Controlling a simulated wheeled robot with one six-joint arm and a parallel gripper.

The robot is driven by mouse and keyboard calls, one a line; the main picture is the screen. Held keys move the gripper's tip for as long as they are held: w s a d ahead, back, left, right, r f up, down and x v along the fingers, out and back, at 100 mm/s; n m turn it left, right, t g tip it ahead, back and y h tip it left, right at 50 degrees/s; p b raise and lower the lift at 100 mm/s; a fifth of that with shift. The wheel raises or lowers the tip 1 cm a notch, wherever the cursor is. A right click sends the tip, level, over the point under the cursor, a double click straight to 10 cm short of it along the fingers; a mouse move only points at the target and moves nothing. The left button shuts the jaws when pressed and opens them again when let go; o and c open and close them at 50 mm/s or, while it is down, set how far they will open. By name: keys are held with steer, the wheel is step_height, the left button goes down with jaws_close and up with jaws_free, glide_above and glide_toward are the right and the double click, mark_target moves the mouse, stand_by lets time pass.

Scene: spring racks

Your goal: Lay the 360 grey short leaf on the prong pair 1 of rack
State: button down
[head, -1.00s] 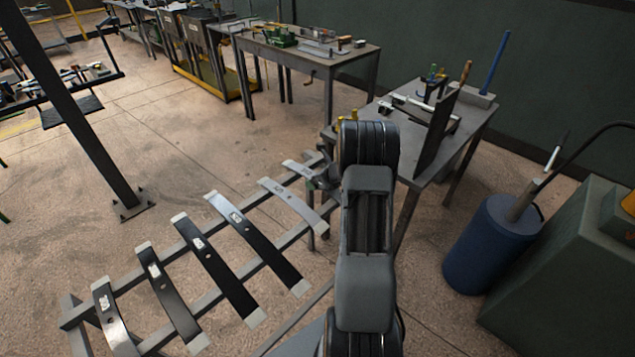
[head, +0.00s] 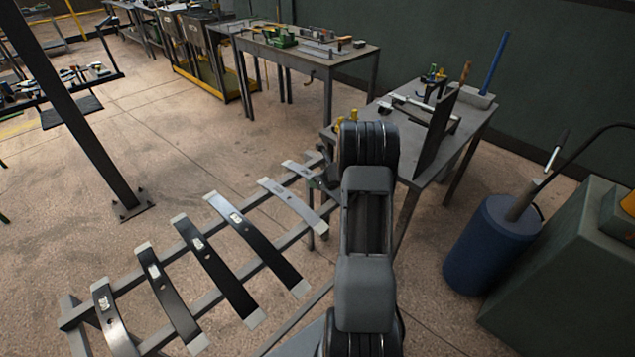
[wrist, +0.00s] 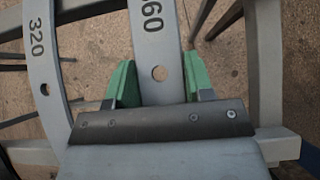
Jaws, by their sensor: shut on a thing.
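In the wrist view a grey leaf (wrist: 156,40) with a round hole and a number ending in "60" runs between the two green fingertips of my gripper (wrist: 158,85). The gripper is shut on it. In the head view this leaf (head: 297,168) shows in part at the far end of the rack (head: 125,290), its near part hidden by my gripper and arm. The gripper (head: 326,177) is mostly hidden there too. I cannot tell whether the leaf touches the rack's rails.
A grey leaf marked 320 (wrist: 40,70) lies just left of the held leaf. Several darker leaves (head: 215,268) lie across the rack further left. A steel bench (head: 400,150) stands close right of the rack's far end. A dark post (head: 85,120) stands left; open floor lies between.

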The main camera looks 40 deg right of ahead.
steer(key=shift+r, duration=0.2)
steer(key=shift+w+r, duration=0.1)
steer(key=shift+r, duration=0.4)
step_height(320, 180, up, 2)
steer(key=shift+r+p, duration=0.2)
steer(key=shift+p, duration=0.15)
steer(key=w+a+r, duration=0.2)
steer(key=a+r, duration=0.7)
steer(key=a, duration=0.5)
steer(key=shift+w+r+p, duration=0.15)
steer(key=shift+r+p, duration=0.05)
steer(key=shift+p, duration=0.2)
steer(key=shift+d, duration=0.1)
